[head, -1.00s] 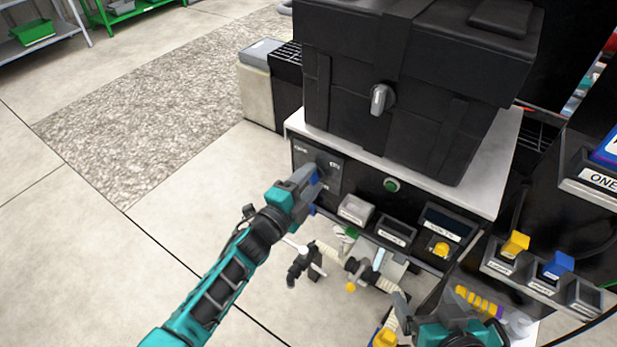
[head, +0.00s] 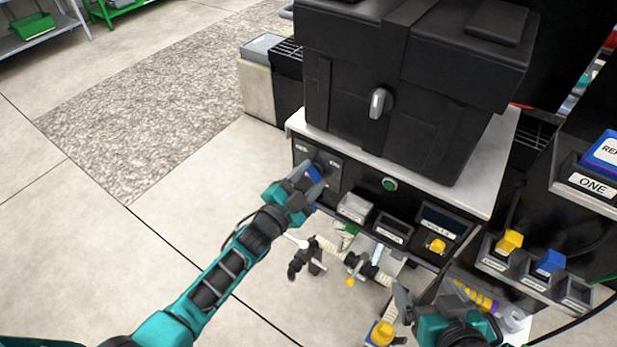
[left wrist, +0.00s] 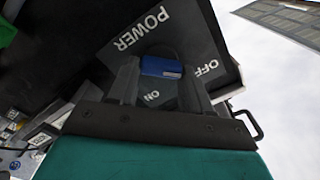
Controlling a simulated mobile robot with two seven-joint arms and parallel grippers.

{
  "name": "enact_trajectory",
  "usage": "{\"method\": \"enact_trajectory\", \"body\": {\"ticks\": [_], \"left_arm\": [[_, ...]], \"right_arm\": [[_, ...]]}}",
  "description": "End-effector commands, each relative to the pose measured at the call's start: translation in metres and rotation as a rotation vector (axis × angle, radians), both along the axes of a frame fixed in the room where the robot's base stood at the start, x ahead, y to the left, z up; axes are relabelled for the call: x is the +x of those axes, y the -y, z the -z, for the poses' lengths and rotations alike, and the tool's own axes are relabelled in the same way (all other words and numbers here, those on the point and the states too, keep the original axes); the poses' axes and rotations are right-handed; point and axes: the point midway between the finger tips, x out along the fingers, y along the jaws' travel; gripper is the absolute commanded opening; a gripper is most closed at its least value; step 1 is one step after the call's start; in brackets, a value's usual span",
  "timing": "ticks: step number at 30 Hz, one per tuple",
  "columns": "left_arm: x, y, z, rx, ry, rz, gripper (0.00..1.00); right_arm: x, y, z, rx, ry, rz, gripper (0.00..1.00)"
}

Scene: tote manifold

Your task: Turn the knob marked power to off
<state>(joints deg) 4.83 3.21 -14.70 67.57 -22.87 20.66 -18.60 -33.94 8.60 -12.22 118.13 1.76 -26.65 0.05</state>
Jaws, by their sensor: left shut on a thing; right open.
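The power panel (head: 328,163) is a grey plate on the front of the black bench unit. In the left wrist view the panel (left wrist: 210,45) reads POWER, OFF and ON, seen upside down. Its knob has a blue grip (left wrist: 160,67), which also shows in the head view (head: 314,174). My left gripper (head: 309,182) is at the panel, with its fingers either side of the blue grip, shut on it. I cannot tell which label the knob points to. My right gripper (head: 398,318) is open, low at the bottom right, away from the panel.
A black case (head: 405,85) with a grey latch knob stands on the white top. A green button (head: 389,184) and small labelled bins (head: 355,207) are right of the panel. Hoses and valves (head: 352,262) hang below. Open floor lies left.

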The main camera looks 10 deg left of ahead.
Motion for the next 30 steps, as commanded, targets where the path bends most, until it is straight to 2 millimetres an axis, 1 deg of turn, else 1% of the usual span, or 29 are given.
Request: {"method": "enact_trajectory", "body": {"ticks": [10, 11, 18, 19, 26, 29, 30], "left_arm": [[0.000, 0.000, 0.001, -0.011, -0.006, -0.001, 0.18], [0.000, 0.000, 0.001, -0.011, -0.006, -0.001, 0.50], [0.000, 0.000, 0.000, -0.008, -0.004, -0.001, 0.73], [0.000, 0.000, 0.000, -0.008, -0.004, -0.001, 0.74], [-0.001, 0.000, 0.000, -0.006, -0.003, -0.001, 0.74], [-0.006, -0.003, 0.000, -0.006, -0.003, -0.001, 0.74], [-0.011, -0.005, 0.000, -0.005, -0.005, -0.001, 0.74]], "right_arm": [[-0.001, 0.001, 0.002, -0.002, -0.004, 0.002, 0.93], [-0.001, 0.001, 0.002, -0.002, -0.005, 0.002, 0.93], [-0.002, 0.001, 0.003, -0.003, -0.009, 0.002, 0.93], [-0.002, 0.001, 0.003, -0.003, -0.009, 0.002, 0.93], [-0.002, 0.001, 0.002, -0.003, -0.009, 0.002, 0.93], [-0.002, 0.001, 0.000, -0.003, -0.009, 0.002, 0.93], [-0.002, 0.001, -0.001, -0.004, -0.007, 0.002, 0.93]]}}
